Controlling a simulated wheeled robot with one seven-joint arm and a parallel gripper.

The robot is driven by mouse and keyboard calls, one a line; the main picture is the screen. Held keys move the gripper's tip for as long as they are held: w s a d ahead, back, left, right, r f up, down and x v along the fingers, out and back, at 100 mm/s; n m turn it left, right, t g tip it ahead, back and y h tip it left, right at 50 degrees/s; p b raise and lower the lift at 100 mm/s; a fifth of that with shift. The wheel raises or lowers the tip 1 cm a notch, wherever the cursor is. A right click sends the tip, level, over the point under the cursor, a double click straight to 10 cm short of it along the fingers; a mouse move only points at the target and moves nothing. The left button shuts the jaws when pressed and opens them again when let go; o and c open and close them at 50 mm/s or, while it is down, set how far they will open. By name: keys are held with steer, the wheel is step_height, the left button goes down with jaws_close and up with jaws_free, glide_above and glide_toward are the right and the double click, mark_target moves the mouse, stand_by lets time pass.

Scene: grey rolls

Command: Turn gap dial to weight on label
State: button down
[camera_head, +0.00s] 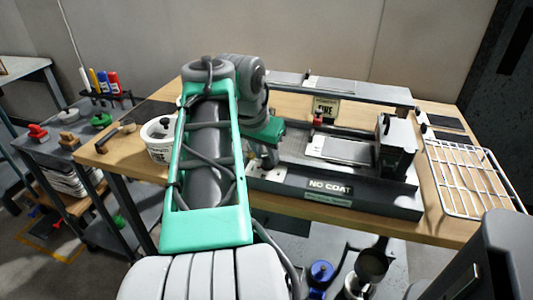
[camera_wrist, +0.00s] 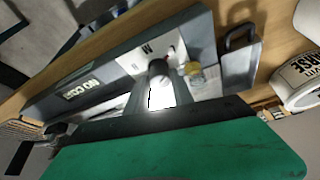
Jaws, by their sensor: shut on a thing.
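The roll machine (camera_head: 330,197) stands on the wooden bench with a "NO COAT" plate on its front; the plate also shows in the wrist view (camera_wrist: 82,88). On its end face, a pale dial plate (camera_wrist: 140,62) carries a dark "M" and a small red mark. The short dark round dial knob (camera_wrist: 157,68) stands out from it. My gripper (camera_wrist: 157,90) is shut on the knob; in the head view my gripper (camera_head: 262,155) is at the machine's left end, partly hidden by my arm. A pale label reading "FINE" (camera_head: 326,107) stands behind the machine.
A white tub (camera_head: 158,150) is left of my arm; its lettering, partly cut off, shows in the wrist view (camera_wrist: 302,80). A wire rack (camera_head: 470,180) lies at the bench's right end. A side cart (camera_head: 60,150) with markers stands left.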

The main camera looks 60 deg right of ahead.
steer(key=shift+f, duration=0.15)
steer(key=n+b, duration=0.2)
steer(key=b, duration=0.1)
steer(key=shift+s+f+t, duration=0.15)
steer(key=shift+t, duration=0.25)
steer(key=shift+n+t+b, duration=0.4)
steer(key=shift+n+b, duration=0.4)
steer(key=shift+b, duration=0.4)
steer(key=shift+s+r+n+t+y+p, duration=0.15)
steer(key=shift+r+n+p, duration=0.15)
steer(key=shift+n, duration=0.2)
steer(key=shift+r+n+t+y+p, duration=0.15)
steer(key=shift+r+n+p, duration=0.1)
steer(key=shift+n, duration=0.25)
steer(key=shift+n+p, duration=0.4)
steer(key=shift+p, duration=0.25)
steer(key=shift+f, duration=0.1)
steer(key=shift+f+n+t+p, duration=0.15)
steer(key=shift+n+t+p, duration=0.15)
steer(key=shift+p, duration=0.1)
